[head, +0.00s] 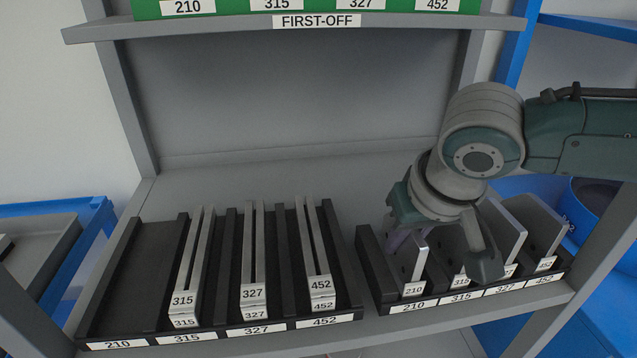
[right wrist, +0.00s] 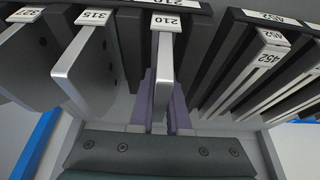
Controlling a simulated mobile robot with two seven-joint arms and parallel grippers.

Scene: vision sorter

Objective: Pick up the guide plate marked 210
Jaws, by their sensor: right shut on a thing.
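The guide plate marked 210 (head: 411,262) is a grey metal plate standing upright in the leftmost slot of the right-hand black rack (head: 371,268). My right gripper (head: 407,237) reaches down over it from the right, shut on the plate. In the right wrist view the plate 210 (right wrist: 164,62) sits between the two purple fingers (right wrist: 164,105), its label at the top of the picture. The plate's lower end by its label lines up with the rack's 210 label (head: 413,304). My left gripper is not in view.
Plates 315 (head: 459,281), 327 and 452 (head: 538,232) stand close to the right of it, partly hidden by my gripper. The left rack (head: 157,250) holds slotted pieces 315, 327 and 452; its 210 slot is empty. A FIRST-OFF shelf (head: 230,23) with green bins crosses above.

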